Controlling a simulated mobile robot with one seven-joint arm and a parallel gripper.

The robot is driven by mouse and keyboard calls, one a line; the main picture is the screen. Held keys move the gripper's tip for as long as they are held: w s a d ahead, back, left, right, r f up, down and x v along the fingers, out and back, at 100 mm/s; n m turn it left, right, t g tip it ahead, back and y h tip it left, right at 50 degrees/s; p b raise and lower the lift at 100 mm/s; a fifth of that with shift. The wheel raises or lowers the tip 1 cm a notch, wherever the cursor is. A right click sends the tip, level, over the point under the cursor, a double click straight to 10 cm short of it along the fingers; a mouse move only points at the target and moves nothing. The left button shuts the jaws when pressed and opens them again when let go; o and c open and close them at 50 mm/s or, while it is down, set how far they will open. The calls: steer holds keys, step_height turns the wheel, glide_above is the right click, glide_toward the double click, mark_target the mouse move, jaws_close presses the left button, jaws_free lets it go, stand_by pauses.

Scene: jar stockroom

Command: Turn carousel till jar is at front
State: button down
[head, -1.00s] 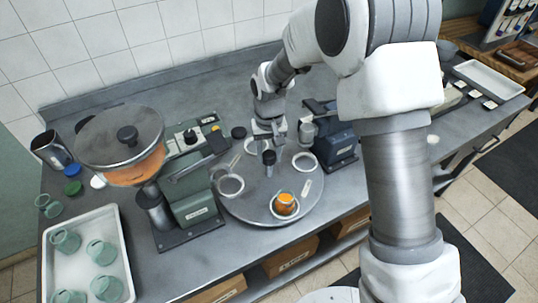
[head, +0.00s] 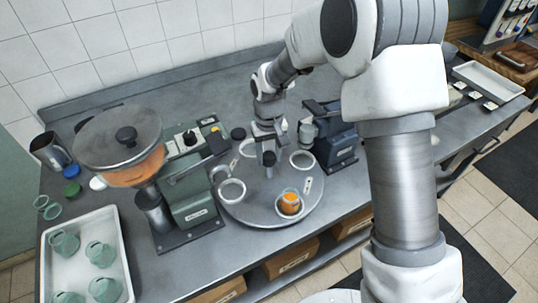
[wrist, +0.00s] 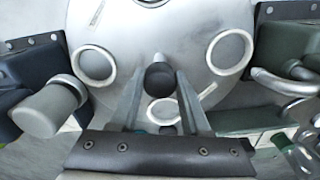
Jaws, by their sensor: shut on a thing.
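The carousel (head: 262,205) is a round grey turntable on the bench, with several pale ring seats around it. A glass jar with orange contents (head: 290,204) sits on it, toward the bench's front edge and slightly right of the disc's middle in the head view. In the wrist view only a ring's edge shows at the top, and I cannot make out the jar. My gripper (head: 268,143) points down over the carousel and is shut on a dark knob (wrist: 160,76). The knob also shows in the head view (head: 269,159). Empty ring seats (wrist: 230,51) surround it.
A green machine with an orange-filled hopper (head: 195,202) stands close left of the carousel, and a blue machine (head: 338,143) close right. A white tray of green jars (head: 122,250) is at the far left.

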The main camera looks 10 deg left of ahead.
steer(key=shift+c, duration=1.9)
jaws_free()
steer(key=shift+r, duration=0.15)
step_height(320, 180, up, 17)
steer(key=shift+d+r, duration=0.1)
steer(key=shift+r, duration=0.05)
